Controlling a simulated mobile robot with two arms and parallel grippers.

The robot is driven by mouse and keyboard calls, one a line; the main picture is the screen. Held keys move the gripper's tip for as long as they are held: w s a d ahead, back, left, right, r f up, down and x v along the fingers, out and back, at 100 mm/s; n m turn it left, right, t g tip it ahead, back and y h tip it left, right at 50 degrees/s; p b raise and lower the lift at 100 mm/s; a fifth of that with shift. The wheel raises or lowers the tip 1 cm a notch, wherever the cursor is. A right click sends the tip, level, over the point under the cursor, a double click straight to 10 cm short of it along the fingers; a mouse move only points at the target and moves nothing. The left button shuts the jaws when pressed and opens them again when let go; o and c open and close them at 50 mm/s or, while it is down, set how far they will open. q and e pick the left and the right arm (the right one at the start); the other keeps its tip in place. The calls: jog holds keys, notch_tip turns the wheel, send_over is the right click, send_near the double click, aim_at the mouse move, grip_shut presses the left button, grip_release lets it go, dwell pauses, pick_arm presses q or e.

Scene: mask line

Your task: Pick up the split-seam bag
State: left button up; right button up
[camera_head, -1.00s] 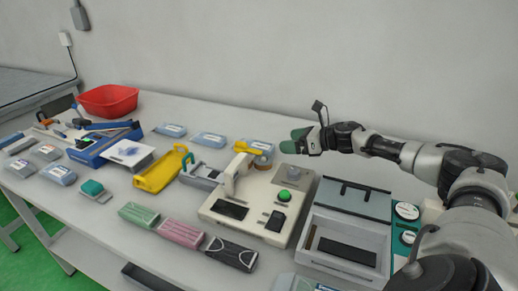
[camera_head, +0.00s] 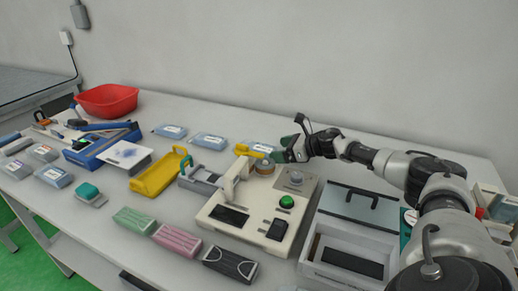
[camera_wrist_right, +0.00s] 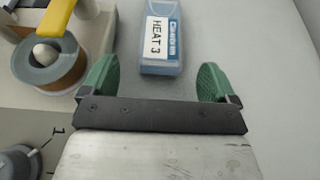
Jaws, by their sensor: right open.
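A blue bag with a white label reading "HEAT 3" (camera_wrist_right: 160,50) lies flat on the table in the right wrist view. In the head view this appears to be the blue bag behind the sealing machine (camera_head: 262,145), partly hidden by the machine's yellow lever. I cannot make out a split seam on it. My right gripper (camera_head: 287,150) has green fingers and is open and empty. In the right wrist view its fingers (camera_wrist_right: 158,68) stand apart on either side of the bag's near end, not visibly touching it. My left gripper is not in view.
The cream sealing machine (camera_head: 212,215) with a yellow lever and copper-coloured spool (camera_wrist_right: 50,62) stands close beside the right gripper. Two more blue bags (camera_head: 170,131) (camera_head: 209,141) lie along the back. A grey open-topped box (camera_head: 320,258) stands at the front right.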

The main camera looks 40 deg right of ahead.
aim_at(255, 149)
jog(key=x, duration=0.2)
jog(key=shift+w+a+f, duration=0.15)
jog(key=shift+w, duration=0.2)
jog(key=c, duration=1)
